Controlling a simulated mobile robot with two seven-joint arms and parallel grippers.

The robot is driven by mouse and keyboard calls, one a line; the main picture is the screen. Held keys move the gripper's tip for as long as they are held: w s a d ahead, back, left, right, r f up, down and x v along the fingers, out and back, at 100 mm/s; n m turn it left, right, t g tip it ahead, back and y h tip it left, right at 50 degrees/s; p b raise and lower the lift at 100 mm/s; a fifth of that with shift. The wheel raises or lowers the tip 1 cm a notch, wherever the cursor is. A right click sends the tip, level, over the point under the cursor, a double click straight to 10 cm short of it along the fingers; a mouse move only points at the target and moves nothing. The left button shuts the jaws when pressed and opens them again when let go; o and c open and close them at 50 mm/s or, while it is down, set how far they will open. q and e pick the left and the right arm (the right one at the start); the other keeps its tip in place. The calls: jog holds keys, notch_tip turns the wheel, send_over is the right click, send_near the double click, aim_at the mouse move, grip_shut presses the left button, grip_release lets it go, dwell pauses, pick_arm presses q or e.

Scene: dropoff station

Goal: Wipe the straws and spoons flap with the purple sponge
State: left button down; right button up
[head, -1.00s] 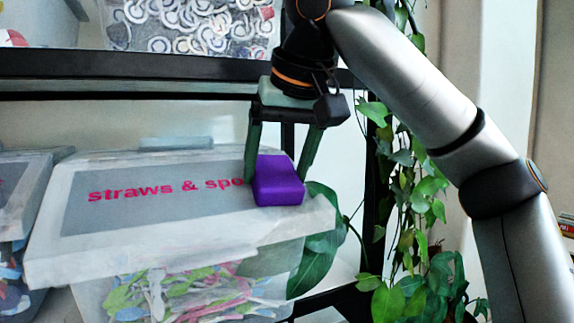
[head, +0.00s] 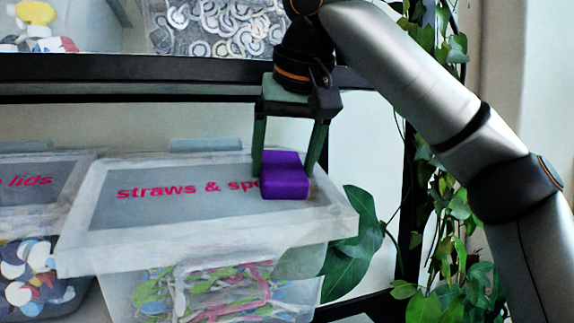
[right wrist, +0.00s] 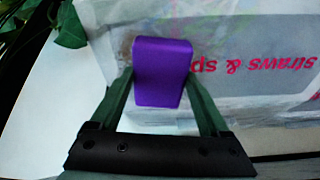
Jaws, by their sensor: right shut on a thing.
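The purple sponge (head: 285,176) is on the right part of the straws and spoons flap (head: 150,212), covering the end of its red lettering. The flap is the pale, shut lid of a clear bin. My right gripper (head: 286,170) is shut on the sponge from above, one green finger at each side. In the right wrist view the sponge (right wrist: 163,72) sits between the fingertips, with the flap (right wrist: 235,40) behind it. Whether the sponge presses on the flap is hard to tell. My left gripper is not in view.
A lids bin (head: 30,190) stands close at the left. A black shelf bar (head: 130,80) runs above, with a container of rings (head: 205,25) over it. A leafy plant (head: 450,210) hangs at the right, one leaf beside the bin.

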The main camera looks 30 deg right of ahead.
jog(key=shift+s+d, duration=0.3)
jog(key=shift+d, duration=1)
jog(key=shift+s+d, duration=0.3)
jog(key=shift+d, duration=0.95)
jog(key=shift+s+d, duration=0.3)
jog(key=shift+d, duration=1)
jog(key=shift+w+a+f, duration=0.1)
jog(key=shift+w+a, duration=0.15)
jog(key=shift+a, duration=0.8)
jog(key=shift+w+a+f, duration=0.1)
jog(key=shift+w+a, duration=0.1)
jog(key=shift+a, duration=0.8)
jog(key=shift+w+a+r, duration=0.1)
jog(key=shift+w+a, duration=0.15)
jog(key=shift+a, duration=0.7)
jog(key=shift+w+a+r, duration=0.1)
jog(key=shift+w+a, duration=0.15)
jog(key=shift+a, duration=0.65)
jog(key=shift+w+r+v, duration=0.1)
jog(key=shift+w+v, duration=0.05)
jog(key=shift+v, duration=1.35)
jog(key=shift+w+r+v, duration=0.15)
jog(key=shift+w+v, duration=0.05)
jog(key=shift+v, duration=1.3)
jog(key=shift+d, duration=0.25)
jog(key=v, duration=0.3)
jog(key=shift+w+r, duration=0.1)
jog(key=shift+w, duration=0.05)
